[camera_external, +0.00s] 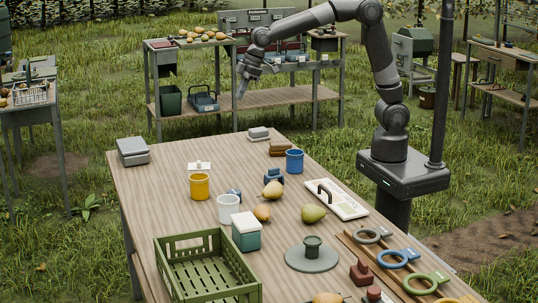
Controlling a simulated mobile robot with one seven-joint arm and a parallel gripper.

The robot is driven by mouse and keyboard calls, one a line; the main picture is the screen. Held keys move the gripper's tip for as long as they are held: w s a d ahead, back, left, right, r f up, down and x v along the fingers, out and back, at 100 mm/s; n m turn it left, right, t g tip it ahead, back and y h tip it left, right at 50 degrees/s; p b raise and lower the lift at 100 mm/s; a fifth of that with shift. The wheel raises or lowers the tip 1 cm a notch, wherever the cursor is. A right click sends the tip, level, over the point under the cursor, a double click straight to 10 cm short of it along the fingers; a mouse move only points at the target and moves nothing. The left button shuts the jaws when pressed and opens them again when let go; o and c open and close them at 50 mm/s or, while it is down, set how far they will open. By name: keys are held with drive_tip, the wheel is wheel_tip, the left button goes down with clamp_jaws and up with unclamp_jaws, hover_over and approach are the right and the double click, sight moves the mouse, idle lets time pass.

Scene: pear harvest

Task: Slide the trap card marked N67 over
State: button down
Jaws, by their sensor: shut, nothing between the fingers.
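A flat pale card or board (350,209) with a dark arched handle lies on the right side of the wooden table. A smaller white plate (200,168) with a small raised part lies on the left, behind the yellow mug. No N67 marking is readable on either, so I cannot tell which is the trap card. My gripper (241,93) hangs above and beyond the table's far edge, pointing down, shut and empty. It is apart from both flat things.
The table (160,200) holds yellow (200,187), white (228,209) and blue (294,161) mugs, several pears (313,213), and a green crate (205,265). Ring-shaped tools (398,258) lie front right. A shelf bench stands behind.

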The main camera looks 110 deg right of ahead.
drive_tip(key=w+d+f, duration=0.8)
drive_tip(key=w+f, duration=0.1)
hover_over(192, 167)
wheel_tip(192, 167, down, 11)
drive_tip(key=shift+g, duration=0.3)
drive_tip(key=x, duration=0.8)
drive_tip(key=shift+a+f, duration=0.2)
drive_tip(key=shift+a, duration=0.15)
drive_tip(key=shift+s+f, duration=0.1)
drive_tip(key=shift+f, duration=0.3)
drive_tip(key=shift+s+r, duration=0.1)
drive_tip(key=shift+s, duration=1.7)
drive_tip(key=s, duration=1.8)
drive_tip(key=shift+w, duration=0.1)
